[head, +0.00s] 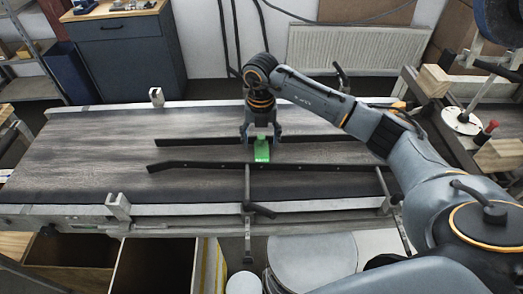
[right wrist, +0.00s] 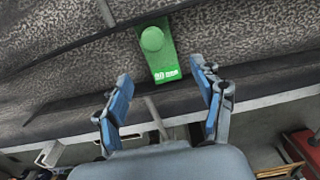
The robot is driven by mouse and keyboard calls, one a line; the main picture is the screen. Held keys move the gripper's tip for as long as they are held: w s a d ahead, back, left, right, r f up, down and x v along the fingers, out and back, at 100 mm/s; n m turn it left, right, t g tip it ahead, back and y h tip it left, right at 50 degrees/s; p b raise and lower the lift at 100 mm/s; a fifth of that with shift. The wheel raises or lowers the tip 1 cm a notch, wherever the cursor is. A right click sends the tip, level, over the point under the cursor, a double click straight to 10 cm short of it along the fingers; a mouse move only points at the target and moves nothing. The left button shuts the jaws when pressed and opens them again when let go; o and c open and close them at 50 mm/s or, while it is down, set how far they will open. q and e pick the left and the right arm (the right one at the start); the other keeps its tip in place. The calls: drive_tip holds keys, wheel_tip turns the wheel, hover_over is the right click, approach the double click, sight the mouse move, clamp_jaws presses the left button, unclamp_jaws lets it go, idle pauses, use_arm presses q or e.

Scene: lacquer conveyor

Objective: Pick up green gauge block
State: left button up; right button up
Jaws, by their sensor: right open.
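The green gauge block (head: 262,152) lies on the conveyor belt (head: 90,160), between two dark guide rails. In the right wrist view the block (right wrist: 163,66) is a green plate with a round knob on it and small white markings at its near end. My right gripper (head: 262,137) is above the belt at the block, pointing down. In the right wrist view its blue-padded fingers (right wrist: 160,98) are spread wide apart. The block lies ahead of the fingertips, in line with the gap between them, and the fingers are not closed on it. My left gripper is not in view.
The rear guide rail (head: 200,142) and the front guide rail (head: 205,168) run along the belt on both sides of the block. A metal clamp post (head: 247,190) stands at the front rail. Open bins (head: 150,265) are below the conveyor's front. The belt's left part is clear.

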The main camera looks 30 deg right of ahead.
sight(261, 153)
drive_tip(key=shift+s+f+p, duration=0.1)
drive_tip(key=shift+f+p, duration=0.25)
drive_tip(key=shift+f, duration=0.1)
wheel_tip(261, 153, down, 4)
drive_tip(key=shift+d+r+p, duration=0.1)
drive_tip(key=shift+r+p, duration=0.1)
drive_tip(key=shift+p, duration=0.5)
drive_tip(key=shift+f, duration=0.3)
drive_tip(key=shift+r, duration=0.1)
clamp_jaws()
